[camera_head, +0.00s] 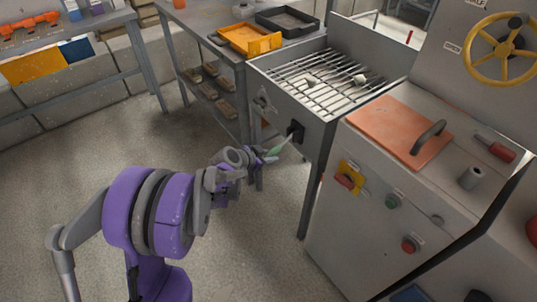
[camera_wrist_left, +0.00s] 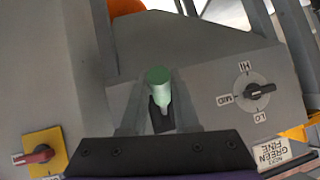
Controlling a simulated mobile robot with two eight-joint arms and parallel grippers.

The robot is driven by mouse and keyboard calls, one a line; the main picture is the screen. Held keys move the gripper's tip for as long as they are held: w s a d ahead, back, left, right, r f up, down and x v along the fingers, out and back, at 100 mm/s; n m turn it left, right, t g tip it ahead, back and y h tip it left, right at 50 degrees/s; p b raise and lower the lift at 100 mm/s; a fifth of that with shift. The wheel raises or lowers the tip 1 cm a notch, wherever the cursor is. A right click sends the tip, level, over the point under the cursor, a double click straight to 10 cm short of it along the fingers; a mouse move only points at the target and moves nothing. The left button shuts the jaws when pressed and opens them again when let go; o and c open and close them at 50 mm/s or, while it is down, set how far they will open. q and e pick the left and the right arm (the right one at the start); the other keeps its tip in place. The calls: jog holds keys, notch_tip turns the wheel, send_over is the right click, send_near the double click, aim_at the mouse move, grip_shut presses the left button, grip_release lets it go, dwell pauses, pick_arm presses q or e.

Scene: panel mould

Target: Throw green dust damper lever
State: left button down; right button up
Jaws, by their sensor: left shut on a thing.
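The damper lever has a green grip (camera_head: 272,152) and a pale shaft that rises to a black mount (camera_head: 296,131) on the front of the grated steel box (camera_head: 316,132). It slants down and out toward my left gripper (camera_head: 267,157), which is shut on it near the green end. In the left wrist view the green rounded end (camera_wrist_left: 158,75) shows between the two grey fingers of my left gripper (camera_wrist_left: 158,108). The black mount (camera_wrist_left: 160,118) lies behind it. My right gripper is not in view.
A HI/MID/LO dial (camera_wrist_left: 254,91) and a "GREEN FINE" label (camera_wrist_left: 280,154) are beside the lever. A cabinet with an orange lid (camera_head: 395,125), buttons and a red switch on a yellow plate (camera_head: 347,178) stands right. A shelf table (camera_head: 205,45) stands behind. Floor at left is clear.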

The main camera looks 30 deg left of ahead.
pick_arm(q)
jog(key=shift+w+d+f+t+h+b, duration=0.1)
jog(key=shift+w+f+t+h+b, duration=0.1)
jog(key=shift+f+t, duration=0.2)
jog(key=shift+w+d+f+t+h+b, duration=0.1)
jog(key=shift+f+t+b, duration=0.1)
jog(key=shift+f+t, duration=0.15)
jog(key=c, duration=0.7)
grip_release()
jog(key=shift+w, duration=0.1)
jog(key=shift+o, duration=0.2)
jog(key=shift+r, duration=0.1)
jog(key=p+v, duration=0.2)
jog(key=v, duration=0.9)
